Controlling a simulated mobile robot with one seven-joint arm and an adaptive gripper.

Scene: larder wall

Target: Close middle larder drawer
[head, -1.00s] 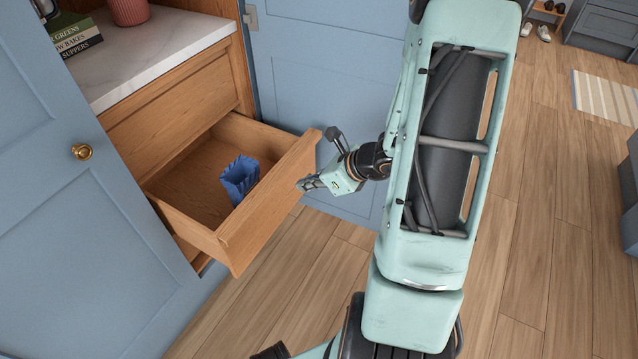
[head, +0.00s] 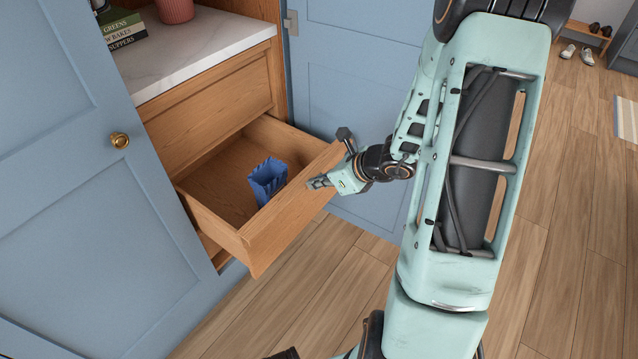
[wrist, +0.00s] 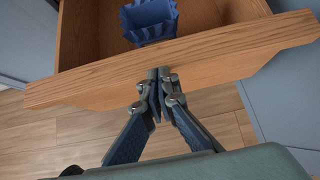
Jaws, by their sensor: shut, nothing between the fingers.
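The middle larder drawer (head: 290,215) is oak and stands pulled out below another, shut drawer front (head: 208,112). A blue bag-like container (head: 267,182) is inside it, and it also shows in the wrist view (wrist: 150,20). My gripper (head: 318,183) is shut and empty, with its fingertips at the outer face of the drawer front. In the wrist view the shut fingertips (wrist: 158,75) overlap the middle of the drawer front (wrist: 210,62). Whether they touch the wood I cannot tell for sure.
A blue larder door with a brass knob (head: 120,141) stands open at left, and another blue door (head: 350,100) stands open behind my gripper. A marble shelf (head: 190,55) above bears books (head: 122,27) and a pink ribbed pot (head: 175,10). The wood floor (head: 300,290) in front is clear.

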